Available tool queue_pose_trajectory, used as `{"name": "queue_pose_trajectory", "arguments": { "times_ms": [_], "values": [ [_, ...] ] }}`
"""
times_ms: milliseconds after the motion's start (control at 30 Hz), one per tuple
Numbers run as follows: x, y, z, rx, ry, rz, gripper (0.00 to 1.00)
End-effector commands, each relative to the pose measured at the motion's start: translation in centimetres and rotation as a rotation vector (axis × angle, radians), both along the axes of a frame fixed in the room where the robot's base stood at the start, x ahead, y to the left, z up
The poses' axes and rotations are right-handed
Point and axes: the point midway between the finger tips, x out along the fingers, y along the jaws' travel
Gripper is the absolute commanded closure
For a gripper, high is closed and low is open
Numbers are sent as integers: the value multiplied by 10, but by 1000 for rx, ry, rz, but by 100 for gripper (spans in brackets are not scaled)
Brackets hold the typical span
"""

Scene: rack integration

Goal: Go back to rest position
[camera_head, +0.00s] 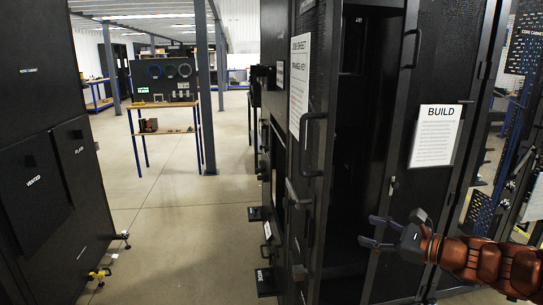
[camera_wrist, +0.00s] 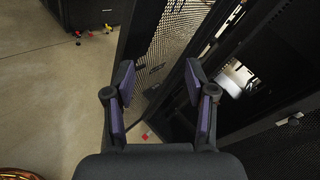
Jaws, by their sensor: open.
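My gripper (camera_head: 374,232) is at the lower right of the head view, at the end of my orange-brown arm. Its fingers point left, in front of the black rack with the BUILD sheet (camera_head: 435,136). In the wrist view my gripper (camera_wrist: 158,90) shows two fingers spread apart with nothing between them. Beyond the fingers are a perforated black door (camera_wrist: 173,45) and the floor. I cannot tell how far the fingertips are from the rack.
A black cabinet (camera_head: 40,150) stands at left. A workbench (camera_head: 165,131) stands farther back beside a grey column (camera_head: 204,90). The concrete floor (camera_head: 165,220) between cabinet and racks is clear. Door handles (camera_head: 312,143) and low black brackets (camera_head: 265,281) stick out from the racks.

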Motion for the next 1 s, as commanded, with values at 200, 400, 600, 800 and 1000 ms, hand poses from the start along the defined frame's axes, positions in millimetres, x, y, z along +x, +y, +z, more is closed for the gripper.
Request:
{"name": "queue_pose_trajectory", "arguments": {
  "times_ms": [200,400,600,800,1000],
  "values": [
    [-72,115,10,-344,-104,382,45],
    [-154,168,-8,-641,-186,719,45],
    [-233,173,-28,-924,-246,1034,45],
    [-302,140,-41,-1179,-265,1330,45],
    [-349,94,-42,-1365,-241,1555,45]
  ]
}}
